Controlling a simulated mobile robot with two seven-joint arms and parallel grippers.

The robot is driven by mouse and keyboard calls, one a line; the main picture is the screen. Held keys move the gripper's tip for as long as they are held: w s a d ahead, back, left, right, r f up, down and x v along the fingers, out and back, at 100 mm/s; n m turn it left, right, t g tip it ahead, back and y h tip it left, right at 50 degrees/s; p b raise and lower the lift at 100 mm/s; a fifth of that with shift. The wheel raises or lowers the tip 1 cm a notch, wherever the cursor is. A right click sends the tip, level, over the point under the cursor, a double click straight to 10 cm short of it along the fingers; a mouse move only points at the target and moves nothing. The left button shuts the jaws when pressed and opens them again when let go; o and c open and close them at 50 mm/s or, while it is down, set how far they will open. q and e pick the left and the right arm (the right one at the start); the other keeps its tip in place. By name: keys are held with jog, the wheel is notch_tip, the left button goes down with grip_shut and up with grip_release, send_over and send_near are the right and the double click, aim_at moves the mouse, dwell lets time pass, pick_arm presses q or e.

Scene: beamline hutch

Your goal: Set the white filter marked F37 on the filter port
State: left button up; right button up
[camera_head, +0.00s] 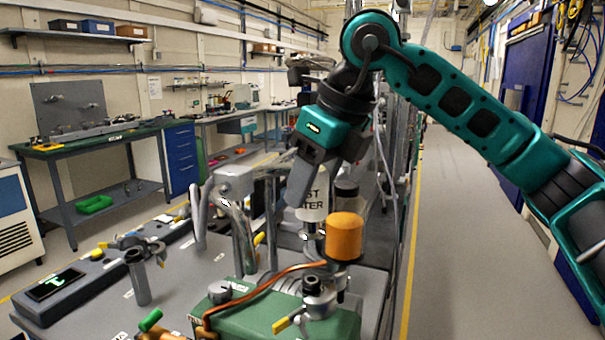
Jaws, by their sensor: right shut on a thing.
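My right arm comes in from the right, and its gripper (302,188) points down over the bench. It is shut on a white filter (317,202), an upright cylinder with dark lettering ending in "ST" and "TER". A grey finger covers the filter's left part, and no F37 mark can be read. A metal fitting (312,232) shows right under the filter; I cannot tell whether they touch or whether this is the filter port. An orange cylinder (344,236) stands in front, to the right, on a dark fitting. My left gripper is not in view.
A green box (270,322) with a copper tube (255,281) and valves stands at the front. Bent metal pipes (242,235) rise left of the filter. A dark-topped jar (346,192) is close behind it. The floor at right (470,230) is clear.

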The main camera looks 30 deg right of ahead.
aim_at(312, 232)
jog(key=shift+s+f, duration=0.2)
jog(key=shift+f, duration=0.45)
notch_tip(312, 232, down, 4)
jog(key=shift+r+b, duration=0.2)
jog(key=shift+b, duration=0.6)
jog(key=shift+f+b, duration=0.55)
jog(key=shift+f, duration=0.25)
jog(key=shift+w+f, duration=0.1)
jog(key=shift+f+b, duration=0.55)
